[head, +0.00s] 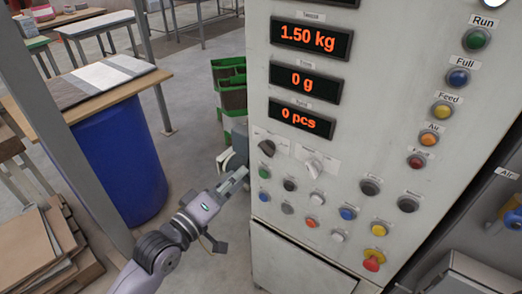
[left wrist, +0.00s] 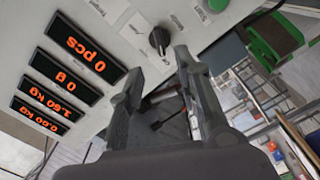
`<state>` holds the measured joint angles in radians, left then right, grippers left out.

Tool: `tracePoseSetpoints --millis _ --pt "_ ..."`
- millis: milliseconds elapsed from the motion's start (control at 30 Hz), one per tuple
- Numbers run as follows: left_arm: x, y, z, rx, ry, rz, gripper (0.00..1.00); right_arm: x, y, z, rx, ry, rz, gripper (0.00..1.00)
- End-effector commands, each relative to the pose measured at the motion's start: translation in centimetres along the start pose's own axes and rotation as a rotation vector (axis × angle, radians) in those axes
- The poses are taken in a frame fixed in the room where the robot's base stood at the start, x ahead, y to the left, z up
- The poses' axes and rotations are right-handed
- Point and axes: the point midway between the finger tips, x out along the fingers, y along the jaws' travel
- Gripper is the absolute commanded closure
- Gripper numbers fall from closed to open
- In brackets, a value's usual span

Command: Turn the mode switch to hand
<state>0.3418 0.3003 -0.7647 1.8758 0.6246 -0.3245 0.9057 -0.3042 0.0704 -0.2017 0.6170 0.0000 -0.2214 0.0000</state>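The panel carries two rotary switches below the lowest display: a black knob (head: 267,148) and a pale grey knob (head: 313,166). The black knob also shows in the left wrist view (left wrist: 159,40), just beyond the fingertips. My left gripper (head: 234,172) is at the panel's left edge, left of and a little below the black knob. In the left wrist view its fingers (left wrist: 160,65) are apart with nothing between them. My right gripper is not in view.
Several push buttons sit under the switches, with a red-and-yellow emergency stop (head: 373,261) at lower right. Lit displays (head: 311,39) are above. Green bins (head: 230,90) are behind the panel's left edge.

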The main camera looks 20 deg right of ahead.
Motion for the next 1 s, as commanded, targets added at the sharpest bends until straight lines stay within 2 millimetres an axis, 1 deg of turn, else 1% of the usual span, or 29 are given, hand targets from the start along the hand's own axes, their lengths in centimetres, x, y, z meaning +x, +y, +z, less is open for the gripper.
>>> tracePoseSetpoints --millis 33,100,200,400,500,700,967,1000 --pt "1.3 0.3 -0.1 0.0 -0.001 0.001 0.69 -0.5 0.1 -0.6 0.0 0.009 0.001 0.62" --pt "2.8 0.3 -0.1 0.0 0.0 0.0 0.69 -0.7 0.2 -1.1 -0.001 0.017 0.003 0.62" --pt "5.0 0.3 -0.1 0.001 -0.001 0.0 0.69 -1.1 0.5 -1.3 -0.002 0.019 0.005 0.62" --pt "8.6 0.1 -0.1 0.002 0.0 -0.001 0.69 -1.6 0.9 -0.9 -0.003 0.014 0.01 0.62" --pt "9.7 0.0 0.0 0.001 0.0 -0.001 0.69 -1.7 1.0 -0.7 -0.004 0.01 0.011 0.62" --pt "10.8 -0.1 0.0 0.0 0.0 -0.002 0.69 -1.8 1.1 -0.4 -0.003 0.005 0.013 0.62" --pt "10.8 -0.1 0.0 0.001 0.0 -0.002 0.69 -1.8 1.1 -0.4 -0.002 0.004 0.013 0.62" --pt "10.8 -0.1 0.0 0.001 0.0 -0.002 0.71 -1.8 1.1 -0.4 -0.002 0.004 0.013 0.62"
